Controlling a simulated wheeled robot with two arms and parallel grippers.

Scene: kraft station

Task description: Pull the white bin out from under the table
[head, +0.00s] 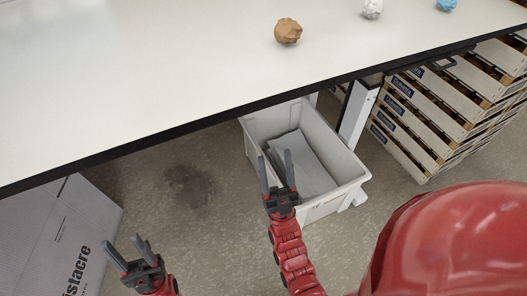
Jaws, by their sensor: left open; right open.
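The white bin (348,165) stands on the floor, its far end hidden under the table (150,75) and its near part showing past the black table edge. Grey-white sheets or flat pieces lie inside it. My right gripper (275,165) is open, fingers pointing away, and overlaps the bin's near left side in the picture. I cannot tell whether it touches the bin. My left gripper (127,250) is open and empty, low at the left, over the floor and apart from the bin.
A table leg (357,112) stands just right of the bin. Stacked wooden crates (420,120) are further right. A cardboard box (60,235) is at the lower left. Crumpled balls, brown (288,31), white (372,8) and blue (446,4), lie on the table. Floor between box and bin is clear, with a dark stain.

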